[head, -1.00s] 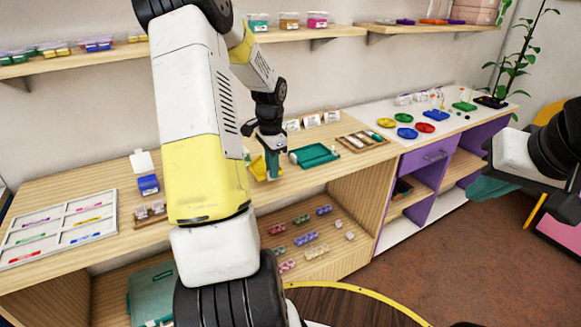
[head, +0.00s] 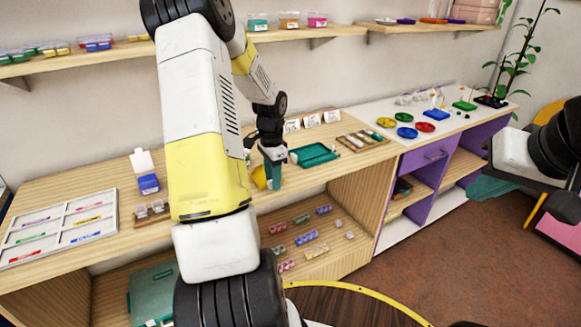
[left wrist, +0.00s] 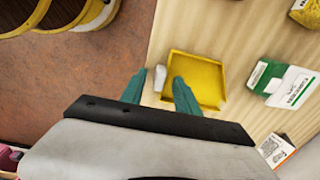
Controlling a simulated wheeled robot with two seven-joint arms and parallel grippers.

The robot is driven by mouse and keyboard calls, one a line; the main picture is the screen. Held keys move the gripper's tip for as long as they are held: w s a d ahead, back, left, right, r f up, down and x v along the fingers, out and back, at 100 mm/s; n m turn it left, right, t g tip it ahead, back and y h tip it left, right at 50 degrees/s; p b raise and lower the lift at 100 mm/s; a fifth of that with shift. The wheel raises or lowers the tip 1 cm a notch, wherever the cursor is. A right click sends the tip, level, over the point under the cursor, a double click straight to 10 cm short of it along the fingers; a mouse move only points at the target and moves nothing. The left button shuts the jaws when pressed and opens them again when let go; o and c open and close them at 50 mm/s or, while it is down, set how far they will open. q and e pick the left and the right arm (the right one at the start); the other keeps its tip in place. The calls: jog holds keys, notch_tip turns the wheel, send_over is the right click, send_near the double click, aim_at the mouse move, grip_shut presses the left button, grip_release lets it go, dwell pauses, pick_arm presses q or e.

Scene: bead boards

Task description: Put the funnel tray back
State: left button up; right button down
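A shallow yellow tray (left wrist: 197,80) lies on the wooden shelf top in the left wrist view. In the head view only a yellow bit of it (head: 259,178) shows beside my left gripper. A teal tray (head: 314,155) lies on the wooden top just right of that gripper. I cannot tell for certain which of them is the funnel tray. My left gripper (left wrist: 159,92) is open, with teal fingers apart at the yellow tray's near left side; one finger overlaps its edge in the picture. A small greyish piece (left wrist: 160,77) shows between the fingers. The left gripper (head: 271,168) points down in the head view. The right gripper is not visible.
A green-and-white box (left wrist: 284,84) and a card (left wrist: 276,150) stand near the yellow tray. A wooden bead tray (head: 362,140) lies further right. A blue box (head: 148,184) and a white compartment tray (head: 58,228) are to the left. Open shelves hold beads below.

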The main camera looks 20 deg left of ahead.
pick_arm(q)
notch_tip(320, 180, up, 12)
jog(key=s+d+r+n+t, duration=0.2)
jog(key=s+d+r, duration=0.3)
jog(key=d+r, duration=0.15)
jog(key=s+d+r+n+t+h, duration=0.1)
jog(key=s+d+r+n+t, duration=0.1)
jog(key=s+d, duration=0.3)
jog(key=s+d+r+n+t+h, duration=0.1)
jog(key=s+d, duration=0.5)
jog(key=s, duration=0.6)
notch_tip(320, 180, up, 3)
jog(key=shift+r+n+t, duration=0.2)
jog(key=shift+n+t, duration=0.3)
jog(key=shift+n, duration=0.7)
jog(key=shift+s+a, duration=0.1)
jog(key=shift+a, duration=0.1)
